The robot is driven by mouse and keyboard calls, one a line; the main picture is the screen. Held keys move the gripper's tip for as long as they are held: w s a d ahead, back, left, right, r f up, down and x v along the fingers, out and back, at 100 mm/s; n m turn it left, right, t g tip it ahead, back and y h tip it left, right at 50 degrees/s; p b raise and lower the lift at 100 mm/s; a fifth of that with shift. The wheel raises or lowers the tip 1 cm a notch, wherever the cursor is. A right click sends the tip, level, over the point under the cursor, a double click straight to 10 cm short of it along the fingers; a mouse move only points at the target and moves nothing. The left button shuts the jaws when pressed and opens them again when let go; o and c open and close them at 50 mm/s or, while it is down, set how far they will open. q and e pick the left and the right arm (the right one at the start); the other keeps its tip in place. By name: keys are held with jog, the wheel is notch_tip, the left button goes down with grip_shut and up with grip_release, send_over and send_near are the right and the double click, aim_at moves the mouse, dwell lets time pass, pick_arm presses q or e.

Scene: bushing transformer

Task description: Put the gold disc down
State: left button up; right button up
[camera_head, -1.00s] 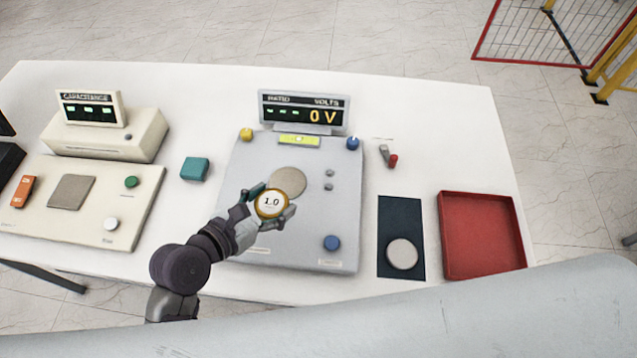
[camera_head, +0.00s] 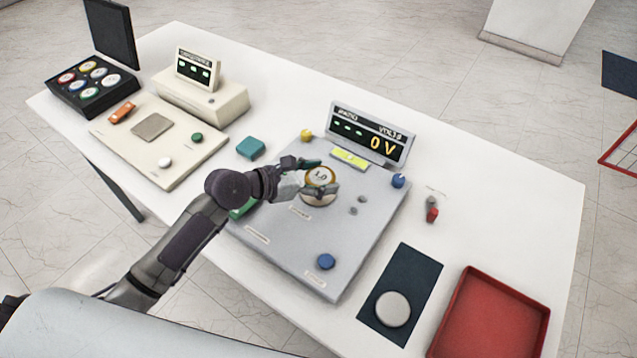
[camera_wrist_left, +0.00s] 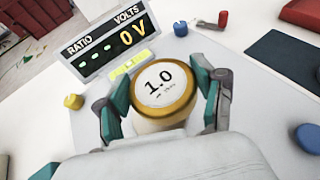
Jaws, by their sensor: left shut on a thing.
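The gold disc (camera_head: 321,177) has a gold rim and a white face marked 1.0. My left gripper (camera_head: 320,178) is shut on it, with one finger on each side. The disc is over the round grey pad (camera_head: 318,199) of the grey ratio tester (camera_head: 290,250), and it hides most of the pad. In the left wrist view the disc (camera_wrist_left: 163,90) sits between the teal-tipped fingers. I cannot tell whether the disc touches the pad. My right gripper is not in view.
The ratio display (camera_head: 370,135) stands behind the pad and reads 0 V. A blue knob (camera_head: 326,261), a dark mat (camera_head: 405,280) with a grey disc (camera_head: 393,308), and a red tray (camera_head: 495,315) lie to the right. A black case of coloured discs (camera_head: 90,85) is far left.

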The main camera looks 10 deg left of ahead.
aim_at(319, 172)
pick_arm(q)
jog(key=shift+w+a+f, duration=0.2)
jog(key=shift+w+f, duration=0.15)
jog(key=shift+w, duration=0.25)
jog(key=shift+w+a+f, duration=0.2)
jog(key=shift+w+f, duration=0.1)
jog(key=shift+w, duration=0.3)
jog(key=shift+w+f, duration=0.15)
jog(key=shift+f, duration=0.05)
notch_tip(319, 172, down, 3)
jog(key=shift+a+f, duration=0.1)
jog(key=shift+f, duration=0.35)
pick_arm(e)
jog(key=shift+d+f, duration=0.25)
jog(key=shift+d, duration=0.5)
pick_arm(q)
jog(key=shift+f, duration=0.1)
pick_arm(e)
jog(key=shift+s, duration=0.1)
pick_arm(q)
jog(key=o, duration=1.1)
jog(key=shift+c, duration=0.2)
jog(key=o, duration=0.4)
jog(key=shift+c, duration=0.2)
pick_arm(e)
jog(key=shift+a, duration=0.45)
